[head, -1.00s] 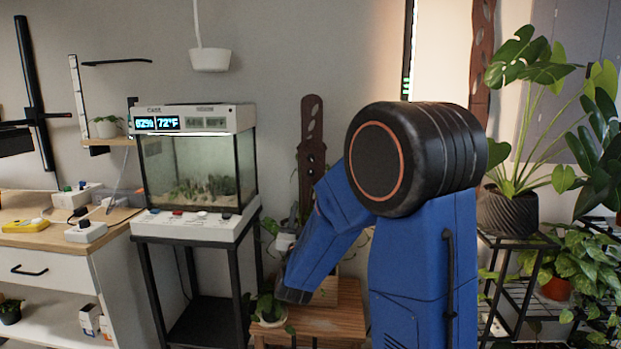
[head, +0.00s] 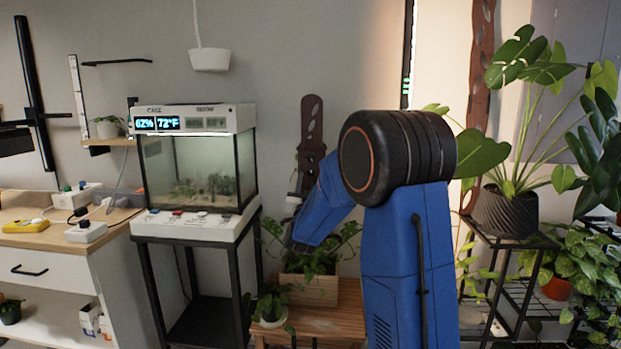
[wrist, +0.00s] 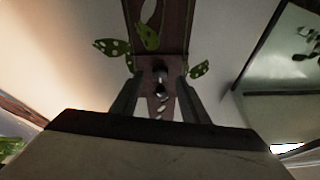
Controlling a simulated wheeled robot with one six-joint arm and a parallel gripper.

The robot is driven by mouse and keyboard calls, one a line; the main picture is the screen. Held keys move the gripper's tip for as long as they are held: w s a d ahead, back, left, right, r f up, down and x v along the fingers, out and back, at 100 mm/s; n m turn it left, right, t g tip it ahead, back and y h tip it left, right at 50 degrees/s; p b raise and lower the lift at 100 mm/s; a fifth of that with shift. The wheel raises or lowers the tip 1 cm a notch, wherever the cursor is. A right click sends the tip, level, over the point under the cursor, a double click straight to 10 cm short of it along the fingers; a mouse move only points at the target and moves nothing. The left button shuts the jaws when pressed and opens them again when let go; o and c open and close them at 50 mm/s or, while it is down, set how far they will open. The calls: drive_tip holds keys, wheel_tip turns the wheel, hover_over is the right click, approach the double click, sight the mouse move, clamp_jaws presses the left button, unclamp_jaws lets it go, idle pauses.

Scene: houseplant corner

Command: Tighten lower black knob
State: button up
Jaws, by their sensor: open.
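A dark brown slotted board (head: 311,125) stands upright against the wall in the head view, its lower part hidden behind my blue arm. In the wrist view a dark board (wrist: 170,35) runs down from the top edge, with leaves beside it. Small shiny round pieces (wrist: 161,75) show on it between my fingers, apart from both. I cannot tell for sure whether one is the lower black knob. My gripper (wrist: 160,98) is open, its two dark fingers pointing toward the board. In the head view it is mostly hidden by my arm.
A glass terrarium (head: 190,170) on a black stand is left of my arm. A planter box (head: 308,290) and a small potted plant (head: 270,305) stand below on a wooden stool (head: 340,325). A large plant in a dark pot (head: 508,212) is at right.

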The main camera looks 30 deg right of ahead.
sight(311, 173)
drive_tip(key=shift+x, duration=1.4)
drive_tip(key=c, duration=1)
